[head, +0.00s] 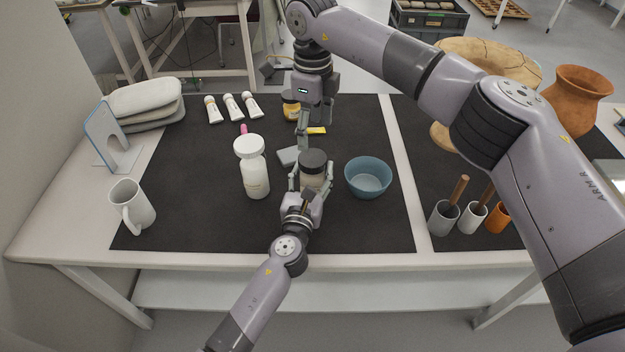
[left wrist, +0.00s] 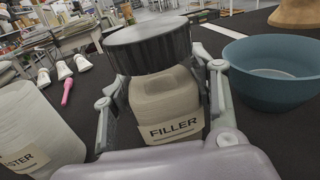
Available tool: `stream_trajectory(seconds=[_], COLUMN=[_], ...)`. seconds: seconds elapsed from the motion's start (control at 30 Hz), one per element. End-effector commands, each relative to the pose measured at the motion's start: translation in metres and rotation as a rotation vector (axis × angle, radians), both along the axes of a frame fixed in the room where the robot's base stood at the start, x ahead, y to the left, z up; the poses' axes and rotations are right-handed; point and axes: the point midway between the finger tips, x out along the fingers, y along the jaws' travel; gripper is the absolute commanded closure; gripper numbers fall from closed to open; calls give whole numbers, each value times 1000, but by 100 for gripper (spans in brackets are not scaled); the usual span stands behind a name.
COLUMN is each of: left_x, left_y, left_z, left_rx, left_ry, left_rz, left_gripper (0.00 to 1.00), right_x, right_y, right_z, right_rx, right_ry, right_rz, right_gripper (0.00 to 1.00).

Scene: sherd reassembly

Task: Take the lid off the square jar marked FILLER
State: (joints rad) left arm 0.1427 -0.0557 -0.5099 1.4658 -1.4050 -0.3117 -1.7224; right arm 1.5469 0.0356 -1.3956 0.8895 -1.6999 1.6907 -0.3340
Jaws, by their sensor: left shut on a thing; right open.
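The square FILLER jar (head: 313,182) stands on the dark mat (head: 200,220), and its label faces my left wrist camera (left wrist: 170,120). Its ribbed dark lid (head: 313,160) is seated on top; it also fills the top of the left wrist view (left wrist: 150,45). My left gripper (head: 310,184) is shut on the jar's body from the front, one finger on each side, below the lid. My right gripper (head: 303,138) is open and points down, above and slightly left of the lid in the picture. Its fingertips are small and partly overlapped, and no contact with the lid shows.
A white bottle (head: 257,182) with a label ending in "STER" (left wrist: 28,130) stands close left. A blue bowl (head: 368,180) stands close right. The front of the mat is clear.

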Motion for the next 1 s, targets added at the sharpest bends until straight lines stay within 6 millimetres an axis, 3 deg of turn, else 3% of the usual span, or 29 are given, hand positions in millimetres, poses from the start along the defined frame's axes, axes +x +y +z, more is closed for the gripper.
stream_trajectory(seconds=[0.2,0.37,1.0], left_x=[0,0,0], left_y=[0,0,0], left_z=[0,-1,-1], left_rx=[0,1,1], left_ry=[1,1,1], left_rz=[0,0,0], left_gripper=[100,100,100], right_x=[0,0,0], right_y=[0,0,1], right_z=[0,0,0], right_rx=[0,0,1], right_ry=[0,1,1], right_rz=[-23,-181,-1466], right_gripper=[29,29,29])
